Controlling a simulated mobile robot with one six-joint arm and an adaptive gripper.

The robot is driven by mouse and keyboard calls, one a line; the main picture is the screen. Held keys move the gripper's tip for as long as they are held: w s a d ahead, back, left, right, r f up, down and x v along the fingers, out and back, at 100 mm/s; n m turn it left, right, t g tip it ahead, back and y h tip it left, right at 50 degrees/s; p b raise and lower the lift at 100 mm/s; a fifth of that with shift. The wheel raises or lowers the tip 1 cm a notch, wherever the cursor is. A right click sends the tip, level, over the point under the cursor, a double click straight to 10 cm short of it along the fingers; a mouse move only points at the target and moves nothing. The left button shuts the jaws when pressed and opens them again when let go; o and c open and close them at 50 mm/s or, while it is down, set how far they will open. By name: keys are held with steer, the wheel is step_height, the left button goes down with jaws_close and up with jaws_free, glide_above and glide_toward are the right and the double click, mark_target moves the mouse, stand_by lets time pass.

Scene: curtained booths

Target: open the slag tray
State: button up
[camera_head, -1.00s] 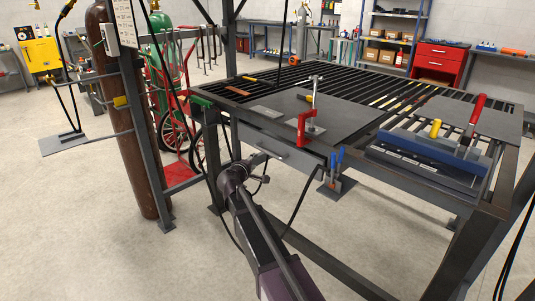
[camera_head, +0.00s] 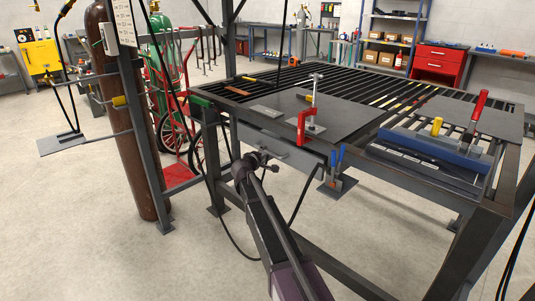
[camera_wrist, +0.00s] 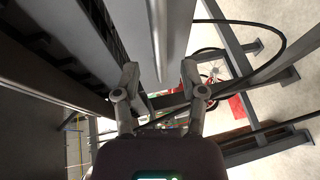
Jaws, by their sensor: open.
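The slag tray (camera_head: 300,159) is the grey drawer under the slatted top of the metal table. Its front looks about flush with the table frame, with a bar handle on it. My gripper (camera_head: 262,158) is at the tray's front by the handle, partly hidden by my own wrist. In the wrist view, my gripper (camera_wrist: 160,73) is open, with its two fingers apart. A pale bar, apparently the handle (camera_wrist: 158,32), runs between and beyond the fingertips against the grey tray front (camera_wrist: 179,28). I cannot tell whether the fingers touch it.
A gas cylinder (camera_head: 103,60) and red cart (camera_head: 180,175) stand left. Cables hang near my arm. The floor in front is mostly clear.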

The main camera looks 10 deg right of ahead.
mark_target(266, 151)
steer(key=shift+b+x, duration=0.3)
steer(key=shift+x, duration=1.9)
jaws_close()
steer(key=shift+d, duration=0.15)
steer(key=shift+s, duration=0.1)
